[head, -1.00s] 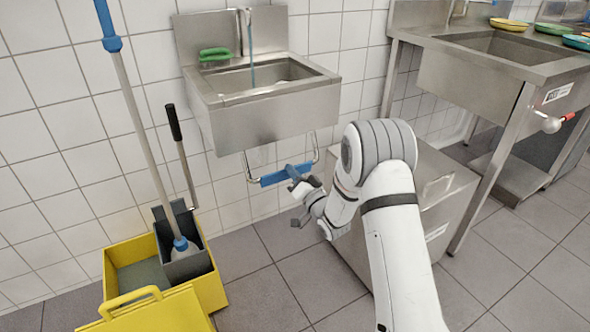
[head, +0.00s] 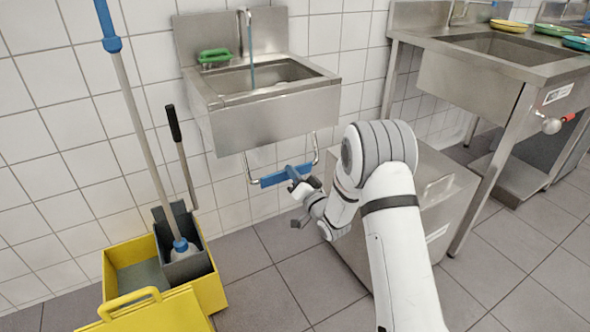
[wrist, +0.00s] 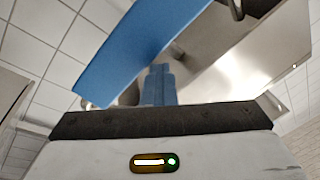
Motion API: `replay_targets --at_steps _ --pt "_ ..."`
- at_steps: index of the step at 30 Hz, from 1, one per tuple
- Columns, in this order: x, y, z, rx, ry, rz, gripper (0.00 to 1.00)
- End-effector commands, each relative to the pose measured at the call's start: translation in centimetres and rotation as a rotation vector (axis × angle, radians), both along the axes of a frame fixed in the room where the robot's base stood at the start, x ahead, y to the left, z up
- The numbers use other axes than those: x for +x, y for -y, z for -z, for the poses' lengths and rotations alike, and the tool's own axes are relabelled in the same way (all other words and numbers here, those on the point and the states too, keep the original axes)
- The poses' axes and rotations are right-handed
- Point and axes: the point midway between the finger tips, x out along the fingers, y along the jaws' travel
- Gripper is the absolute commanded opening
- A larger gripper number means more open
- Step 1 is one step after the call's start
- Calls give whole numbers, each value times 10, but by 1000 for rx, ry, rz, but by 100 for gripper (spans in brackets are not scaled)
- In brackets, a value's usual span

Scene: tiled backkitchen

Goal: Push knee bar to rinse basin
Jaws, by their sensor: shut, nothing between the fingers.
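The blue knee bar (head: 271,180) hangs on a bent metal rod below the front of the steel hand-wash basin (head: 275,121). A thin blue stream (head: 252,66) runs from the tap down into the basin. My gripper (head: 292,172) is shut and empty, with its fingertips at the right part of the bar. In the wrist view the closed blue fingers (wrist: 158,84) point up at the knee bar (wrist: 135,45), which spans diagonally above them.
A yellow mop bucket (head: 212,290) with a mop and wringer stands at the lower left. A steel cabinet (head: 425,190) is right of the basin, beside a larger sink table (head: 490,85) with coloured bowls. A green brush (head: 215,55) lies on the basin's back rim.

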Motion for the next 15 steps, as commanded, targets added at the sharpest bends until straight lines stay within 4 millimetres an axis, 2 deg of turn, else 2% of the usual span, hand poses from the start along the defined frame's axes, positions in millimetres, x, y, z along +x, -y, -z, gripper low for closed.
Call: replay_targets --at_steps 15 --pt "-22 15 -15 -2 -4 0 0"
